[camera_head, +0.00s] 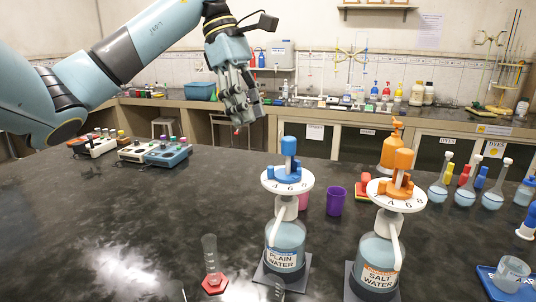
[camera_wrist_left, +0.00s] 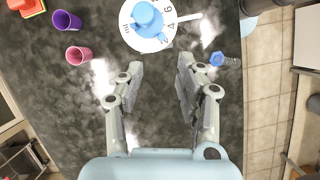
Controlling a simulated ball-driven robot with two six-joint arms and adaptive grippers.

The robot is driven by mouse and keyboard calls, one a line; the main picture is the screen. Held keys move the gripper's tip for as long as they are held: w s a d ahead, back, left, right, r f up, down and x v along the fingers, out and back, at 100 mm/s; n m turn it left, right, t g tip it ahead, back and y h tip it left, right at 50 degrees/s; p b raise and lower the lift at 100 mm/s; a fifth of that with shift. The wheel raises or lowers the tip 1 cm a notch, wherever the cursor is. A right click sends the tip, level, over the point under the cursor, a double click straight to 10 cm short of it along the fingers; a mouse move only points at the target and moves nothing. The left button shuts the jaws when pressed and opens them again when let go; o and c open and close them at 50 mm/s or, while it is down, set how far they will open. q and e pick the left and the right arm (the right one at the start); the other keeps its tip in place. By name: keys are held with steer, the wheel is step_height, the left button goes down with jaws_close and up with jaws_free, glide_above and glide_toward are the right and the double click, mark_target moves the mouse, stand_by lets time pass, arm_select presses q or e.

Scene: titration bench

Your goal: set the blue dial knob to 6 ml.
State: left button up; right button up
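The blue dial knob (camera_head: 289,148) stands on a round white dial (camera_head: 270,184) on top of the bottle labelled PLAIN WATER (camera_head: 285,247). In the head view the digits 4, 6 and 8 face me. The left wrist view shows the blue knob (camera_wrist_left: 147,18) from above, with digits and "ml" around it; which mark it points to I cannot tell. My left gripper (camera_head: 246,112) is raised above the table, behind and left of the dial in the picture, apart from it. In the left wrist view its two fingers (camera_wrist_left: 158,78) are spread with nothing between them. My right gripper is not in view.
An orange-knobbed dial on the SALT WATER bottle (camera_head: 380,258) stands close to the right. A purple cup (camera_head: 335,201) and a pink cup are behind. A cylinder with a red base (camera_head: 212,283) stands front left. The table's left middle (camera_head: 140,220) is clear.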

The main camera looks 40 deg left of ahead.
arm_select(q)
steer(key=p+x, duration=0.2)
steer(key=x, duration=0.7)
steer(key=shift+s+d+f, duration=0.1)
steer(key=shift+d+f, duration=0.25)
steer(key=shift+f, duration=0.3)
jaws_close()
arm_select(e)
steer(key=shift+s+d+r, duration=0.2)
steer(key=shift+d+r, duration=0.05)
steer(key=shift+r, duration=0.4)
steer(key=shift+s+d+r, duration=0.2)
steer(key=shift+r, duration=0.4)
